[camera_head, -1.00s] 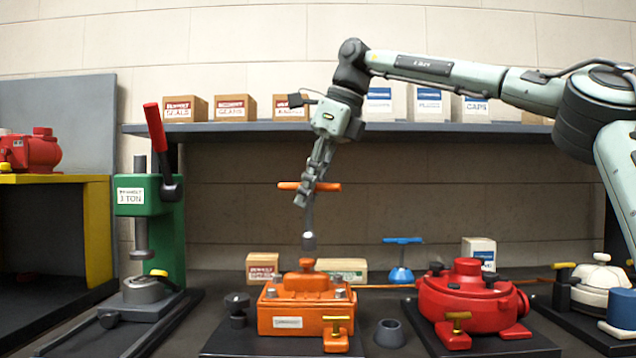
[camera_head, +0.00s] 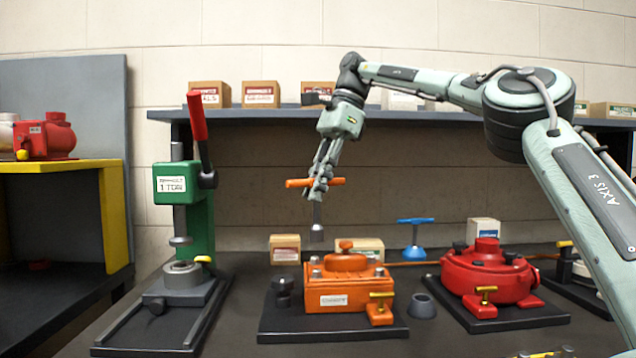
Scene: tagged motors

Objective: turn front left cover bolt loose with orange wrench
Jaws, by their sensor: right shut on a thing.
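The orange wrench (camera_head: 298,183) is a T-handle tool with an orange crossbar and a grey shaft ending in a dark socket. My right gripper (camera_head: 322,184) is shut on its crossbar and holds it upright in the air. The orange motor (camera_head: 335,299) stands on a dark base plate, with a cover on top and grey bolts at the cover's corners. The front left cover bolt (camera_head: 315,273) is below the socket, with a visible gap between them. The depth offset between socket and bolt is hard to tell. My left gripper is not in view.
A red motor (camera_head: 485,275) stands to the right and a green press (camera_head: 200,205) to the left. A blue T-handle tool (camera_head: 415,232) and small boxes (camera_head: 285,249) stand behind. A shelf (camera_head: 240,114) runs behind my right arm.

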